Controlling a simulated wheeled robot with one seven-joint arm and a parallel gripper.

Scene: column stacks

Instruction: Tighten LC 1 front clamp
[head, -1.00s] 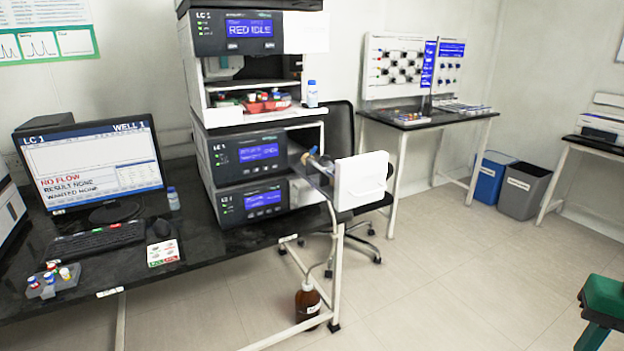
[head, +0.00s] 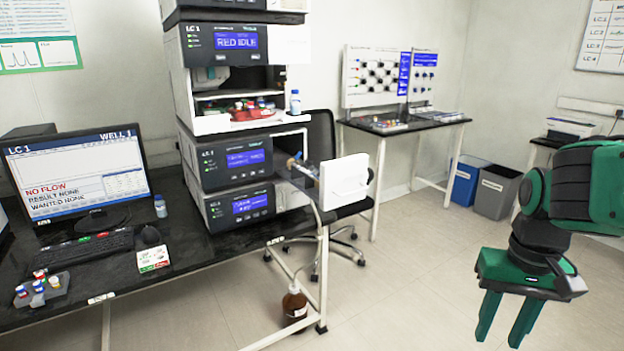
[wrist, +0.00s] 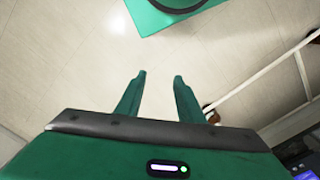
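The LC 1 stack (head: 232,160) stands on the black bench in the head view, with screens lit and "RED IDLE" on its upper module. A column with a blue fitting (head: 300,166) sticks out at the stack's right side, beside a white panel (head: 344,181). The front clamp itself is too small to make out. My gripper (head: 507,325) hangs at the right of the head view, well apart from the stack, fingers pointing down. It is open and empty; its two fingers (wrist: 157,88) show with only floor between them in the wrist view.
A monitor (head: 78,170) reads "NO FLOW". Vials (head: 40,288) stand in a rack at the bench's left front. A brown bottle (head: 294,305) stands under the bench, near its leg. A black chair (head: 322,150) is behind the white panel. Open floor lies between bench and gripper.

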